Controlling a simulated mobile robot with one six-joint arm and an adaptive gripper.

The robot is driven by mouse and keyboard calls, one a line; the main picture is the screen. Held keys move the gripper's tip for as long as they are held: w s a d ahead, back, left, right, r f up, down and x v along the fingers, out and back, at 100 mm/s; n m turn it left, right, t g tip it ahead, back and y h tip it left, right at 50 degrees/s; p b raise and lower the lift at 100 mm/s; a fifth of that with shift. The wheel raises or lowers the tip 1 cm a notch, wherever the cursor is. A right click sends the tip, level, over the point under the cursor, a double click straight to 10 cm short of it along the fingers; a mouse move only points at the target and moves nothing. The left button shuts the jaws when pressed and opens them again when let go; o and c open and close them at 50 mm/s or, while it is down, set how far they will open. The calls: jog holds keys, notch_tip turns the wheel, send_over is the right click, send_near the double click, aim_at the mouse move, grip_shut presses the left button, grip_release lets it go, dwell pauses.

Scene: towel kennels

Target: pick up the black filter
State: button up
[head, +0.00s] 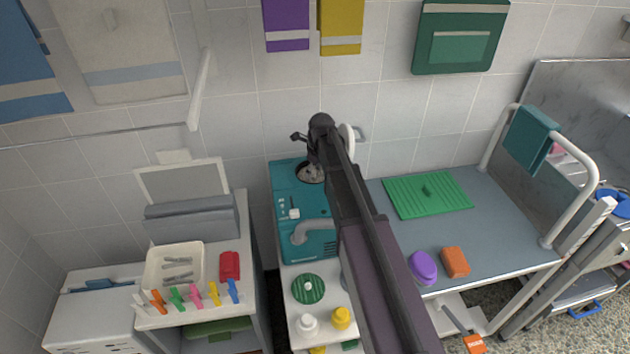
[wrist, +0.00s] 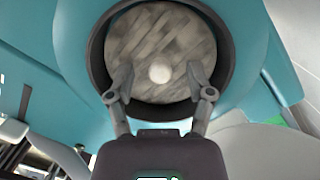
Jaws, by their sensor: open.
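In the wrist view, a round black rim (wrist: 240,50) sits in the top of the teal machine (wrist: 265,25) and surrounds a grey, streaky disc (wrist: 150,30) with a pale round spot at its centre. I take this round piece for the black filter; I cannot tell whether the rim belongs to it or to the machine. My gripper (wrist: 160,75) is open and empty, its fingertips on either side of the pale spot. Contact cannot be told. In the head view, the grey disc (head: 311,173) shows at the back of the teal machine (head: 290,205), partly hidden by my arm.
Right of the machine is a grey table (head: 500,225) with a green mat (head: 405,197), a purple round item (head: 422,268) and an orange block (head: 456,262). A tray with clips (head: 165,257) stands left. A green striped disc (head: 308,289) and bottles are in front.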

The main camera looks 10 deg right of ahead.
dwell(0.6)
grip_shut()
